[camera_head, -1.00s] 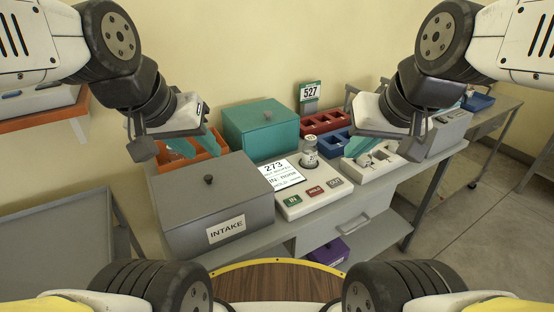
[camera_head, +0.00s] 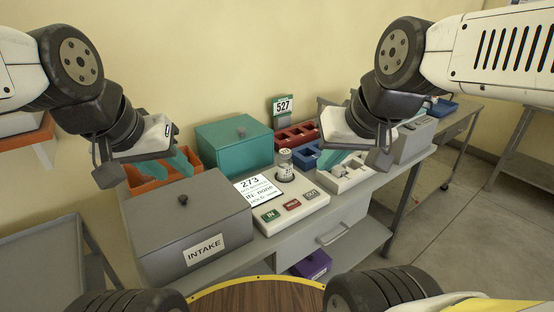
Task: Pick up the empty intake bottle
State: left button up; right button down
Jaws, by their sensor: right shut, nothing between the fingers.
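A small clear bottle (camera_head: 285,166) with a pale label and grey top stands upright on the white console (camera_head: 296,206), behind its buttons. Whether it is empty is too small to tell. A grey box labelled INTAKE (camera_head: 190,228) stands left of the console with its lid on. My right gripper (camera_head: 343,166) is shut and empty, to the right of the bottle and apart from it, above a white tray. My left gripper (camera_head: 181,164) has its teal fingers spread, with nothing seen between them, in front of the orange bin and left of the bottle.
A teal lidded box (camera_head: 234,149) stands behind the console. An orange bin (camera_head: 142,182), a red rack (camera_head: 292,138), a blue rack (camera_head: 306,156) and a white slotted tray (camera_head: 352,182) crowd the bench. A sign reading 527 (camera_head: 283,105) stands behind. A purple box (camera_head: 312,265) sits below.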

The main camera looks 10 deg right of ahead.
aim_at(285, 160)
jog(key=i+l+u, duration=0.1)
jog(key=l+u, duration=0.35)
jog(key=l, duration=0.15)
jog(key=l+u, duration=0.5)
jog(key=l, duration=0.15)
